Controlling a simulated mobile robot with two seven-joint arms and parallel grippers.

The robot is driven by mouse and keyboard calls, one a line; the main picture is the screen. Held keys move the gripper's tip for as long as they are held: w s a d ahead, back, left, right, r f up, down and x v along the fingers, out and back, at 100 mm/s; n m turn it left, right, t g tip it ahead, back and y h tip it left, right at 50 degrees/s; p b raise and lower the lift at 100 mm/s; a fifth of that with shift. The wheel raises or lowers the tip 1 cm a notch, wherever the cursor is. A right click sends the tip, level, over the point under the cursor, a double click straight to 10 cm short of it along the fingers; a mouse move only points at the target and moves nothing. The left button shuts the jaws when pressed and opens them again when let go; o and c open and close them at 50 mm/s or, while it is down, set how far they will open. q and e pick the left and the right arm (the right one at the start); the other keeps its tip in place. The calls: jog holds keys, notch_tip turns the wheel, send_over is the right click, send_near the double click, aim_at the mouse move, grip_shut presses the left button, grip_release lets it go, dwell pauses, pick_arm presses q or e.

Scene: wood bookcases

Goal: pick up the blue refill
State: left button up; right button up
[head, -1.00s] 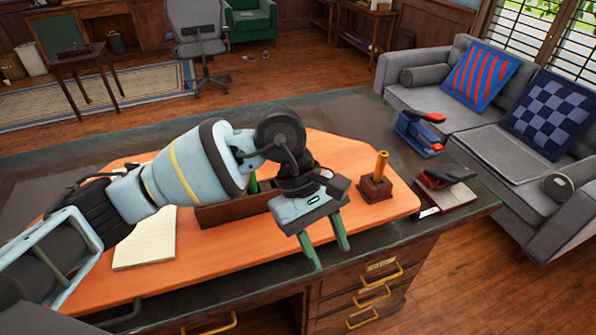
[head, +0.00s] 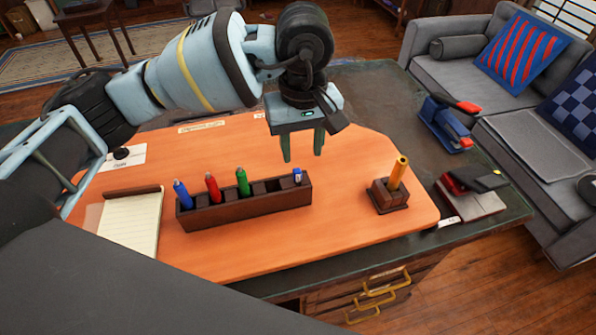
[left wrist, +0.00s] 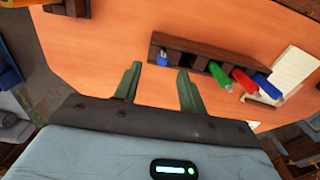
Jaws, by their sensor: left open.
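The blue refill (head: 297,175), short with a pale label or cap, stands in the right end compartment of a dark wooden holder (head: 250,207) on the orange desk mat. It also shows in the left wrist view (left wrist: 163,58), at the holder's left end there. My left gripper (head: 303,156) is open and empty, fingers pointing down. It appears above and behind the right end of the holder in the head view. In the left wrist view the refill appears between the fingertips (left wrist: 160,70), beyond them and apart. My right gripper is not in view.
Blue (head: 182,194), red (head: 212,187) and green (head: 242,182) markers stand in the holder's left compartments. A notepad (head: 130,225) lies to the left. A small wooden stand (head: 388,196) with a yellow stick is to the right. Staplers (head: 445,122) are farther right.

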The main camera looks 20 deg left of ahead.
aim_at(297, 170)
pick_arm(q)
jog(key=shift+f, duration=0.85)
jog(key=shift+w+a+f, duration=0.1)
jog(key=shift+a+f, duration=0.05)
jog(key=shift+f, duration=0.1)
jog(key=shift+a+f, duration=0.15)
jog(key=shift+f, duration=0.2)
jog(key=f, duration=0.3)
jog(key=shift+w+a+f+p, duration=0.15)
jog(key=shift+a+p, duration=0.15)
jog(key=shift+p, duration=0.1)
jog(key=shift+f, duration=0.4)
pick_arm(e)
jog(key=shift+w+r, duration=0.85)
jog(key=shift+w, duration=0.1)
pick_arm(q)
grip_shut()
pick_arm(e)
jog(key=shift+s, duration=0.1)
